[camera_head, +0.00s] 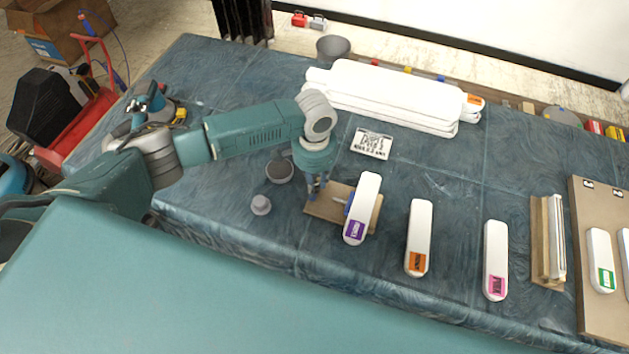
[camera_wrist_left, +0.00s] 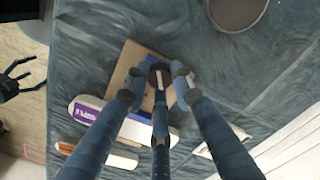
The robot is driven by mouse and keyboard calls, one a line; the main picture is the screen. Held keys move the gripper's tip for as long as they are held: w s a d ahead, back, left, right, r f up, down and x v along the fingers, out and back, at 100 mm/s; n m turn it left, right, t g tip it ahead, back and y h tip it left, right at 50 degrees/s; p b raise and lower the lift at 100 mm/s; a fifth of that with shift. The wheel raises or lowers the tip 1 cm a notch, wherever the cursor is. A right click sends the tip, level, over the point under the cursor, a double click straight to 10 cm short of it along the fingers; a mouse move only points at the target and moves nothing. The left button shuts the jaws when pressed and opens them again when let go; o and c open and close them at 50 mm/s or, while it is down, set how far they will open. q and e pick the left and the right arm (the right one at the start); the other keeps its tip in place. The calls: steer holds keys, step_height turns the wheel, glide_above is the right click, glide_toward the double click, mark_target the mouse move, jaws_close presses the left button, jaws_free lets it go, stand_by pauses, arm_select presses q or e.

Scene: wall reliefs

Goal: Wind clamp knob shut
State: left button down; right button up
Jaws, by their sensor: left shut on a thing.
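The clamp stands on a brown wooden board (camera_head: 318,208), which also shows in the wrist view (camera_wrist_left: 120,72). Its blue part (camera_head: 349,203) is beside a long white piece with a purple label (camera_head: 369,190). My left gripper (camera_head: 316,188) points down over the board's left part. In the wrist view its three fingers (camera_wrist_left: 157,82) close around the small clamp knob, which they largely hide. The white piece (camera_wrist_left: 88,108) lies across the board's edge there. A dark gripper with spread fingers, seemingly my right one (camera_wrist_left: 18,80), shows at the wrist view's left edge, off the table and empty.
White pieces with orange (camera_head: 420,235) and pink (camera_head: 496,258) labels lie to the right. A lettered card (camera_head: 371,143) and stacked white slabs (camera_head: 390,95) lie behind.

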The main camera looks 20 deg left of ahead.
arm_select(q)
steer(key=shift+r+m+p, duration=0.15)
steer(key=shift+m+p, duration=0.3)
steer(key=shift+m, duration=1.05)
steer(key=shift+m+p, duration=0.3)
steer(key=shift+m, duration=0.6)
arm_select(e)
steer(key=shift+w+r, duration=0.65)
steer(key=shift+r, duration=0.2)
arm_select(q)
steer(key=c, duration=1.5)
jaws_free()
steer(key=shift+o, duration=0.2)
step_height(320, 180, up, 12)
arm_select(e)
steer(key=shift+s, duration=0.15)
